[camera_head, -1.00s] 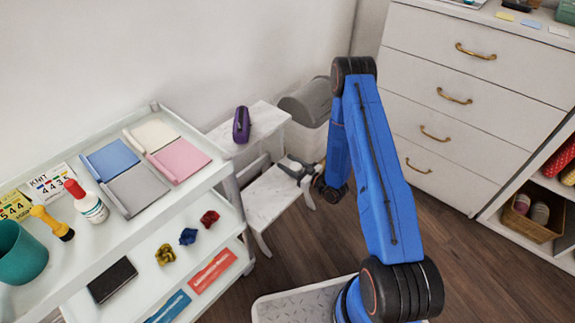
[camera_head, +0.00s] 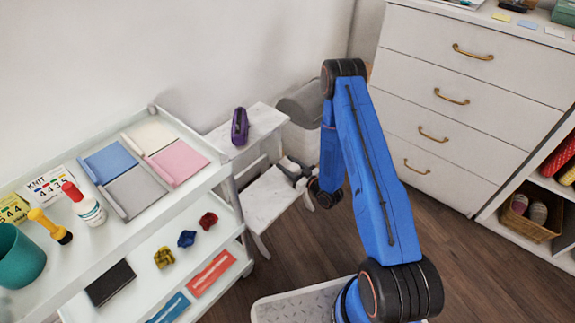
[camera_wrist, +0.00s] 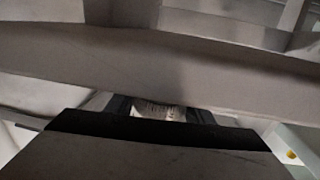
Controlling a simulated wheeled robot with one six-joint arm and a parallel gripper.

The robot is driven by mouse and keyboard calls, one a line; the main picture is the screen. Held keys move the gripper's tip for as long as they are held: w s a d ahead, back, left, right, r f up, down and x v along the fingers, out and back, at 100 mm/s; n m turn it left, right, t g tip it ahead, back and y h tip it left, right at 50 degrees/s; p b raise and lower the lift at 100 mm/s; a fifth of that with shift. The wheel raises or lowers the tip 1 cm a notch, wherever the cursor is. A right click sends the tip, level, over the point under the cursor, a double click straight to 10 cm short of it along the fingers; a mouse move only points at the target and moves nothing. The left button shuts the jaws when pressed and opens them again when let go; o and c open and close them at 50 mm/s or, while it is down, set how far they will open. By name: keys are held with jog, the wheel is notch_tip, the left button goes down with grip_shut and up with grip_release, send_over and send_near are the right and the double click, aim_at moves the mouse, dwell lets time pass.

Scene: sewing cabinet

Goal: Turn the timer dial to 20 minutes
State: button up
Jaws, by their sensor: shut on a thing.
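A pale thing with fine dark tick marks, which looks like the timer dial (camera_wrist: 158,110), shows in the wrist view between the two dark fingers of my gripper (camera_wrist: 160,114). My gripper is shut on it. Only a small strip of it is visible, and its numbers and setting cannot be read. In the head view my gripper (camera_head: 287,169) is low by the white step stool (camera_head: 262,205), between its upper and lower steps. The dial cannot be made out in that view.
A broad grey bar (camera_wrist: 150,60) crosses the wrist view close above the fingers. A purple object (camera_head: 240,127) stands on the stool's top step. A white cart (camera_head: 150,210) with folders and bottles is at left.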

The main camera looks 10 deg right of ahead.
dwell(0.4)
jog(key=o, duration=1.1)
jog(key=v, duration=1.7)
jog(key=shift+s+d, duration=0.15)
